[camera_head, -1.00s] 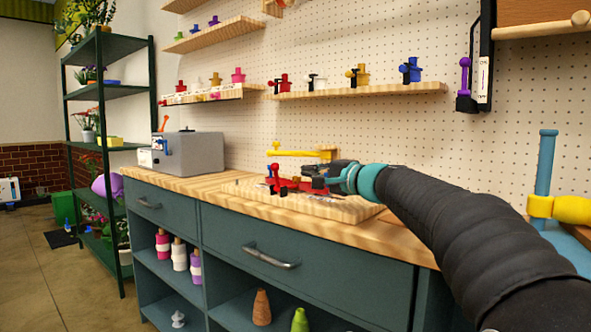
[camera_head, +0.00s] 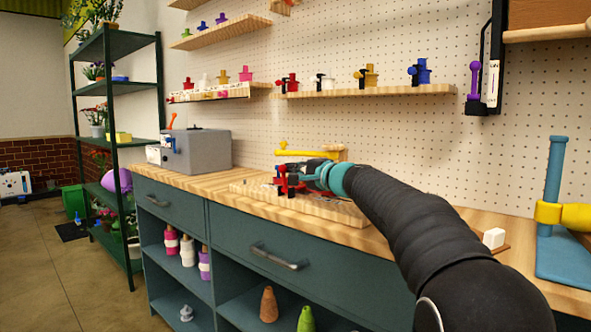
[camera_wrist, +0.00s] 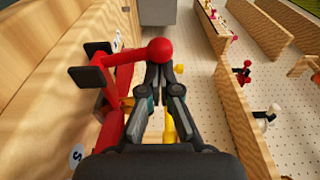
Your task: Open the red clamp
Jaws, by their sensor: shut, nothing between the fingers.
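The red clamp (camera_head: 284,182) is mounted on a wooden board (camera_head: 330,211) on the workbench. In the wrist view the red clamp (camera_wrist: 112,122) shows red bars, two black pads at the left and a round red knob (camera_wrist: 161,50) at the end of one bar. My gripper (camera_head: 294,170) is at the clamp and partly hides it. In the wrist view my gripper (camera_wrist: 159,72) is shut and empty, its fingertips just below the red knob. I cannot tell whether they touch it.
A yellow clamp (camera_head: 308,154) stands behind the red one. A grey box (camera_head: 200,150) stands at the bench's left end. Shelves (camera_head: 380,91) with small coloured clamps hang on the pegboard. A blue stand (camera_head: 553,190) is at the right. The bench front left of the board is clear.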

